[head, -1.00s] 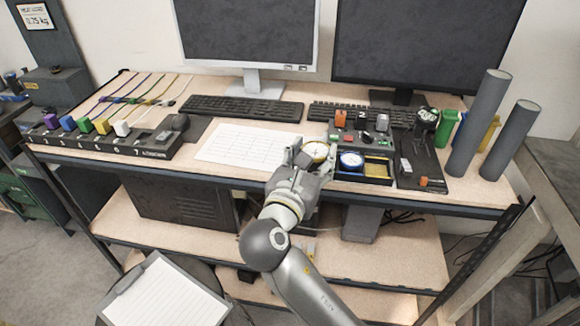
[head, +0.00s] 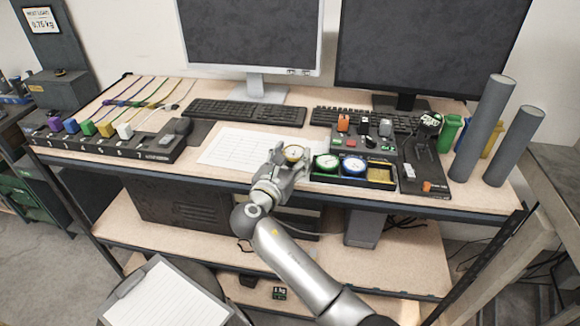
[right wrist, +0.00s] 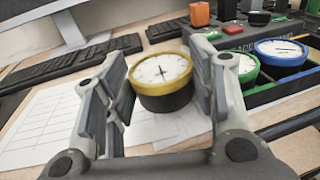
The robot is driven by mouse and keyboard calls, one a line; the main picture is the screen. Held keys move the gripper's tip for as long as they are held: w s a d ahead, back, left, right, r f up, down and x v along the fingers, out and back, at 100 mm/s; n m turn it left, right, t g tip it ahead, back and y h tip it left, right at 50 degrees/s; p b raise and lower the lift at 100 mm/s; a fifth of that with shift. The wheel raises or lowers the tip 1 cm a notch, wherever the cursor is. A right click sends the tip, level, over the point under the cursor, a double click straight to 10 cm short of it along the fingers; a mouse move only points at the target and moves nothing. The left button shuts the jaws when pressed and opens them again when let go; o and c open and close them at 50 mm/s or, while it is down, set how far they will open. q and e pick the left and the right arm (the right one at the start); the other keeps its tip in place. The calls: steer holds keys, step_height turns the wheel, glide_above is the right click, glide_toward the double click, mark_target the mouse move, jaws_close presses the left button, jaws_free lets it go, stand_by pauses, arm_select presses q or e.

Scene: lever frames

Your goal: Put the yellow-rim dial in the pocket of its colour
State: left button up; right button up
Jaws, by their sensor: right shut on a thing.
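The yellow-rim dial (head: 294,153) has a white face and a dark body. My right gripper (head: 291,155) is shut on it and holds it left of the pocket tray, over the front part of the desk. In the right wrist view the dial (right wrist: 161,72) sits between the two fingers, tilted a little. The tray (head: 352,182) has a green-rim dial (head: 327,162) in its left pocket and a blue-rim dial (head: 354,166) in its middle pocket. The yellow pocket (head: 380,173) at the right is empty. My left gripper is not in view.
A panel with buttons and knobs (head: 350,141) stands behind the tray. A dark stand (head: 424,172) and tall grey cylinders (head: 484,130) are to its right. A paper sheet (head: 236,147) lies left of my gripper; keyboards (head: 245,112) and monitors are behind.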

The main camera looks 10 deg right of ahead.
mark_target(290, 167)
steer(key=f, duration=0.1)
steer(key=w+f, duration=0.1)
steer(key=f, duration=0.1)
steer(key=shift+a+p, duration=0.1)
steer(key=shift+p, duration=0.25)
steer(key=shift+f, duration=0.3)
steer(key=shift+s, duration=0.1)
steer(key=shift+f, duration=0.15)
steer(key=o, duration=1.1)
